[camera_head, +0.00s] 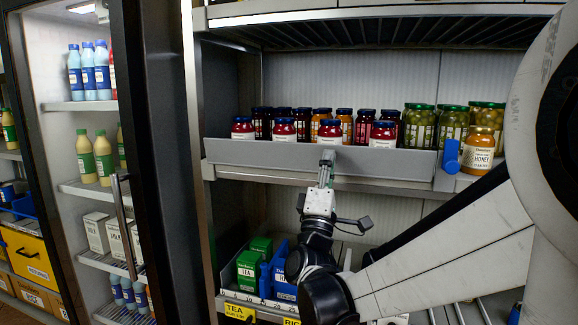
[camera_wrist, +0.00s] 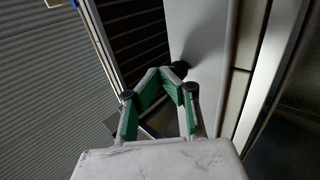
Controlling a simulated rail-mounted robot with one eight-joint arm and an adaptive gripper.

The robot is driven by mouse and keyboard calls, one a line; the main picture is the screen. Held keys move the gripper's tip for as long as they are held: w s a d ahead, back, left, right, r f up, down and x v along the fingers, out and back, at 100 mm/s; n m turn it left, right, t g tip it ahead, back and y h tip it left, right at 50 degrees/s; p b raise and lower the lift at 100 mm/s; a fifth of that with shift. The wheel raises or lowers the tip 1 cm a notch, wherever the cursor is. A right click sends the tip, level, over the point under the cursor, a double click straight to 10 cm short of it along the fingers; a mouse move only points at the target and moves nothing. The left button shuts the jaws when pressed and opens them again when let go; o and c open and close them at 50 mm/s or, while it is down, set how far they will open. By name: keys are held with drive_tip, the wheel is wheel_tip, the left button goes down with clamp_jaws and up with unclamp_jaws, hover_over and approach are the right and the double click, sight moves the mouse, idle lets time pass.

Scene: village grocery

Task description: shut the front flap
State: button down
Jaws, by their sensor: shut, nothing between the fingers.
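The front flap (camera_head: 270,155) is a long grey panel along the front edge of the jar shelf in the head view. It stands upright or nearly so before the lower part of the jars; I cannot tell if it is fully shut. My gripper (camera_head: 327,160) is in front of the flap's middle, its fingers pointing up and overlapping the panel. Contact cannot be made out. In the wrist view my gripper (camera_wrist: 164,72) has its green-padded fingers drawn together at the tips, with nothing between them. A pale panel (camera_wrist: 198,35) lies just beyond the tips; it may be the flap.
Red and dark jars (camera_head: 283,129), green pickle jars (camera_head: 420,126) and a honey jar (camera_head: 478,150) stand on the shelf. A blue piece (camera_head: 452,155) is at the flap's right end. Boxes (camera_head: 250,267) sit below. A fridge door (camera_head: 150,150) stands at left.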

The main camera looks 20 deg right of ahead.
drive_tip(key=shift+w+d+r, duration=0.25)
drive_tip(key=shift+w+r, duration=0.1)
drive_tip(key=shift+r, duration=0.1)
idle(0.6)
